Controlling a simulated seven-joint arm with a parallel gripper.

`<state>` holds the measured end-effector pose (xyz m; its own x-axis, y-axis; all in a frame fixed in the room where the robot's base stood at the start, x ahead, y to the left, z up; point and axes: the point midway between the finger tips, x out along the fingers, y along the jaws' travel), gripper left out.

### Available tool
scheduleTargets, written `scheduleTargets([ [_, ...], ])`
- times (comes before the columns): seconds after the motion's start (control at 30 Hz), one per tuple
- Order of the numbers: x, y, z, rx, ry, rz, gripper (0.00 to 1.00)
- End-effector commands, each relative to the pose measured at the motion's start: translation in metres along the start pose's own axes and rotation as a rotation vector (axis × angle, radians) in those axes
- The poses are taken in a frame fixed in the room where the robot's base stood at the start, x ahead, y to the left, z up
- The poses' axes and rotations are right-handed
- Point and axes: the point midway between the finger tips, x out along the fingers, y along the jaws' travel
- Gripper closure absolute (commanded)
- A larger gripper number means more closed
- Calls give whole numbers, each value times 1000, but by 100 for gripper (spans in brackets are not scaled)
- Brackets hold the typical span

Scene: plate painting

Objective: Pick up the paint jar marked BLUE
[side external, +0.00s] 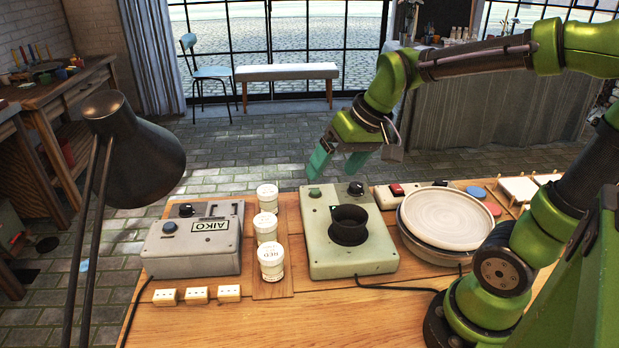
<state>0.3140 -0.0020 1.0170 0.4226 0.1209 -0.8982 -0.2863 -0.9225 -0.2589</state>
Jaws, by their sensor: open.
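Three white lidded jars stand in a row on a wooden strip (288,215) left of the middle of the table. The front jar (271,262) reads RED. The middle jar (265,227) and the back jar (268,195) have lettering too small to read, so I cannot tell which is marked BLUE. My gripper (336,170) has teal fingers, is open and empty, and hangs above the back of the pale green machine, right of the jars and higher than them.
A pale green machine (315,258) with a black cup stands right of the jars. A grey AIKO box (165,245) stands left. A black lamp (125,150) rises at front left. A round wheel with a plate (445,215) sits at right. Small white blocks (197,294) lie in front.

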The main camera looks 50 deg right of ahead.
Motion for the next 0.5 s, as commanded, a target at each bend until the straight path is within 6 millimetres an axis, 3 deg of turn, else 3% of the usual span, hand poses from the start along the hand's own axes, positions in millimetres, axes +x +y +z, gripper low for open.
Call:
scheduleTargets([
  [0.1,27,8,-45,-105,-61,13,14],
  [0.3,75,24,-110,-365,-127,-16,14],
  [0.4,94,30,-138,-526,-133,-44,14],
  [0.5,96,27,-157,-676,-115,-66,14],
])
